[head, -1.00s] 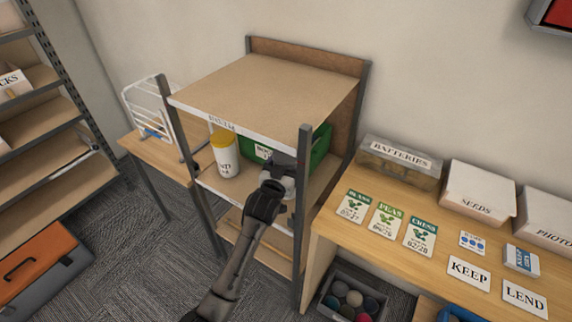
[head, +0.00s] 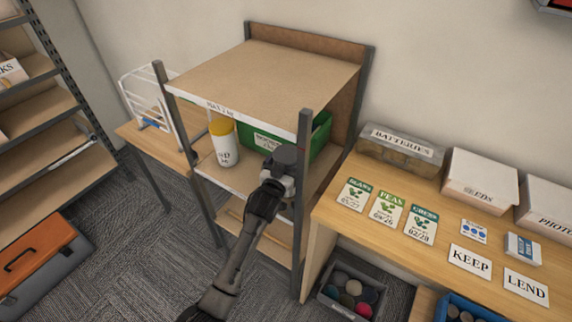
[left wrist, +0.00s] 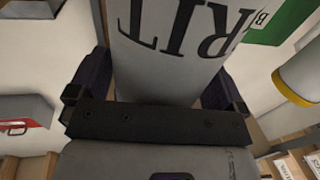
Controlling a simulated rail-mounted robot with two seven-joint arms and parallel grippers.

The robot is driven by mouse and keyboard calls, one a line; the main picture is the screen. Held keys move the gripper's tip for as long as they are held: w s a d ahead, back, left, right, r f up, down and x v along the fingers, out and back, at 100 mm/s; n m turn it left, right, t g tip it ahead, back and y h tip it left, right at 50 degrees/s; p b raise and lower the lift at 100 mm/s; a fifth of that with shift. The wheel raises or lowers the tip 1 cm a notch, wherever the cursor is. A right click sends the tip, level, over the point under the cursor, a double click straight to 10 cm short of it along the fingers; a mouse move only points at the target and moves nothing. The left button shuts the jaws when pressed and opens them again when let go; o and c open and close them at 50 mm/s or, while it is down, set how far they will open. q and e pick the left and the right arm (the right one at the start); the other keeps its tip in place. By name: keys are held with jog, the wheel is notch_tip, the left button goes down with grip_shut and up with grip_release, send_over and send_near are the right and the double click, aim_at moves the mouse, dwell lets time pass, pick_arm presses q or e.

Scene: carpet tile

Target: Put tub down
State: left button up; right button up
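My left gripper (head: 279,178) is shut on a grey-white tub with a dark round lid (head: 287,155). In the left wrist view the tub (left wrist: 170,50) fills the space between the two fingers (left wrist: 155,95), and its letters read "RIT", with the rest hidden. In the head view the tub is at the front right of the shelf's middle board (head: 215,177), close to the right front post. I cannot tell whether its base touches the board. My right gripper is in neither view.
A yellow-lidded white tub (head: 224,142) and a green bin (head: 318,133) stand on the same board. The top board (head: 265,75) is overhead, and the right post (head: 302,210) is close. A bench (head: 390,245) with cards and boxes stands on the right.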

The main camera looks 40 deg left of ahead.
pick_arm(q)
jog(key=shift+s+r, duration=0.1)
jog(key=shift+r, duration=0.1)
jog(key=s+d+f+m+g+h, duration=0.2)
jog(key=s+d+f+g, duration=0.2)
jog(key=s, duration=0.9)
jog(key=s+d+f+m+g+h+p, duration=0.1)
jog(key=s+d+f+g, duration=0.3)
jog(key=s, duration=1)
jog(key=s+d+f+m+g+h+p, duration=0.1)
jog(key=s+d+f+g, duration=0.3)
jog(key=s+d, duration=0.4)
jog(key=shift+s+d+f+m+g+h, duration=0.15)
jog(key=shift+s+m+g+h, duration=0.15)
jog(key=shift+s, duration=0.65)
jog(key=shift+s+d+f+m+g+h, duration=0.1)
jog(key=shift+s+m+g+h, duration=0.2)
jog(key=shift+s, duration=0.65)
jog(key=shift+s+d+f+m+g+h, duration=0.1)
jog(key=shift+s+f+m+g+h, duration=0.15)
jog(key=shift+s, duration=0.7)
jog(key=shift+r, duration=0.1)
